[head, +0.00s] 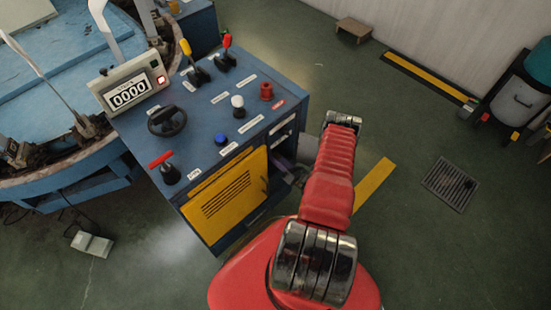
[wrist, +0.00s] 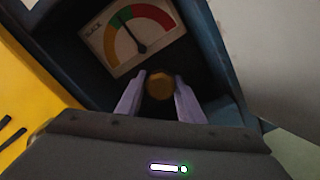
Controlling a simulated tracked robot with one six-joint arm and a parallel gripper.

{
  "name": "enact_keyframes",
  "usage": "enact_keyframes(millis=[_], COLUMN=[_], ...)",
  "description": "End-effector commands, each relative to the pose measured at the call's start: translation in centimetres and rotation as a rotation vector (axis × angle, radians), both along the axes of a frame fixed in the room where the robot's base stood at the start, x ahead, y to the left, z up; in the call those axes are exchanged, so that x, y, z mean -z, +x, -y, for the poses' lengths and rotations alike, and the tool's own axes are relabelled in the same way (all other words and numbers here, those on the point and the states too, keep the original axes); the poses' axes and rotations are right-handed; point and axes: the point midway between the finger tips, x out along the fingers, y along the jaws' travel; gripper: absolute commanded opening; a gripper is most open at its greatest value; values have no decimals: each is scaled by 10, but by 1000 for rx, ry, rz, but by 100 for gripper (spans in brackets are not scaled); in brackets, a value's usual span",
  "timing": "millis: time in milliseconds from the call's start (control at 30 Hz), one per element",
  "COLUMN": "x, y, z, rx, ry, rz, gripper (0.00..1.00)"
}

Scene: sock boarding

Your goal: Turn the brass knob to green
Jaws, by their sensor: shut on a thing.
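The brass knob (wrist: 159,85) shows in the wrist view inside a dark recess of the blue cabinet, below a gauge. The two pale purple fingers of my gripper (wrist: 159,98) are on either side of it, shut on it. The gauge (wrist: 131,33) has a white face with an arc of coloured bands, green at the upper left and red at the right. Its dark needle points up and left, near the green band; its exact place is hard to tell. In the head view my gripper (head: 285,165) is at the cabinet's right side, and the knob is hidden.
The blue cabinet (head: 215,110) carries levers, a black handwheel (head: 167,121), buttons and a counter reading 0000 (head: 130,92). Its yellow vented panel (head: 228,195) is left of my gripper. Open green floor with a drain grate (head: 450,184) lies to the right.

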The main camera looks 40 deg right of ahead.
Motion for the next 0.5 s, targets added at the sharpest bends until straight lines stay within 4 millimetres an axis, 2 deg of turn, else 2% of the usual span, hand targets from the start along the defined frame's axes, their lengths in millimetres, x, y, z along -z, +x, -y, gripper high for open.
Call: enact_keyframes(millis=[500], x=[2], y=[-1], z=[1], rx=[5], ry=[70], rz=[-7], gripper=[12])
